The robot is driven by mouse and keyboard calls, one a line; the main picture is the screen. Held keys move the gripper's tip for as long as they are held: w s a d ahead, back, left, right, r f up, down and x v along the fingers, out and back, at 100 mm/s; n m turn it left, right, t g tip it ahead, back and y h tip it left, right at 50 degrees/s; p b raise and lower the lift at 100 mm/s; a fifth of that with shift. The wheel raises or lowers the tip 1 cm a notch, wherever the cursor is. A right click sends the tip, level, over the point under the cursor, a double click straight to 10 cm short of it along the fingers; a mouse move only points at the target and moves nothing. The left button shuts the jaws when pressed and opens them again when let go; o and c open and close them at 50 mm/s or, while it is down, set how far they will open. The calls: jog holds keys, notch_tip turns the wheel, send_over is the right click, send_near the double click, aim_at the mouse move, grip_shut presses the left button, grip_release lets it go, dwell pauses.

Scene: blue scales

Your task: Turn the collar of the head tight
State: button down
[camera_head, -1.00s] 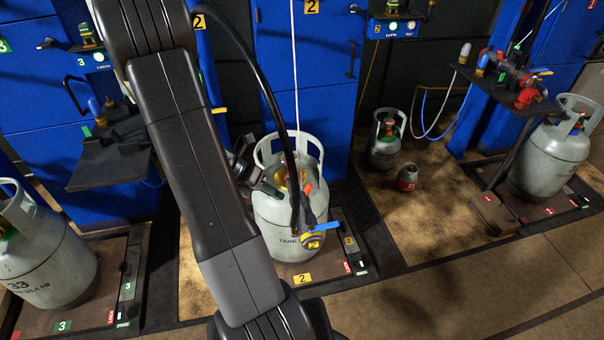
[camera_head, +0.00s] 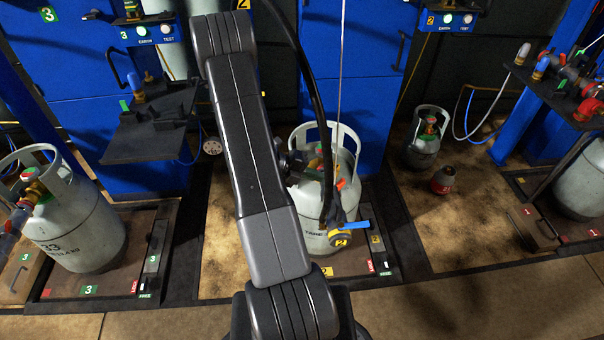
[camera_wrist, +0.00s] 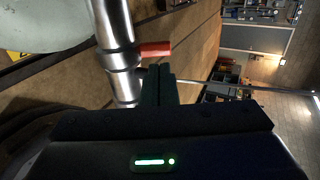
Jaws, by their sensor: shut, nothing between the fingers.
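The head (camera_head: 340,232), with a yellow collar marked 2 and a blue handle, is at the front of the grey-green cylinder (camera_head: 312,208) on scale 2. The black hose (camera_head: 305,70) runs down to it. I cannot tell how tight the collar is. My gripper is largely hidden behind my arm in the head view, near the cylinder's left side. In the wrist view my gripper (camera_wrist: 158,82) is shut and empty. Its fingertips are close to a silver pipe (camera_wrist: 117,50) with a red lever (camera_wrist: 155,48); I cannot tell whether they touch.
Scale 3 on the left bears a grey cylinder (camera_head: 80,235). Dark shelves (camera_head: 150,140) jut out at left and right. The front floor (camera_head: 480,285) is clear.

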aim_at(341, 182)
jog(key=b+x, duration=0.1)
jog(key=x, duration=0.4)
jog(key=shift+d+f, duration=0.15)
jog(key=shift+d, duration=0.15)
jog(key=shift+x, duration=0.8)
jog(key=shift+r, duration=0.25)
jog(key=shift+a+r+p, duration=0.1)
jog(key=shift+r+p, duration=0.05)
jog(key=shift+p, duration=0.2)
jog(key=r+p+v, duration=0.1)
jog(key=p+v, duration=0.3)
jog(key=v, duration=0.9)
jog(key=shift+r, duration=0.25)
jog(key=shift+s, duration=0.1)
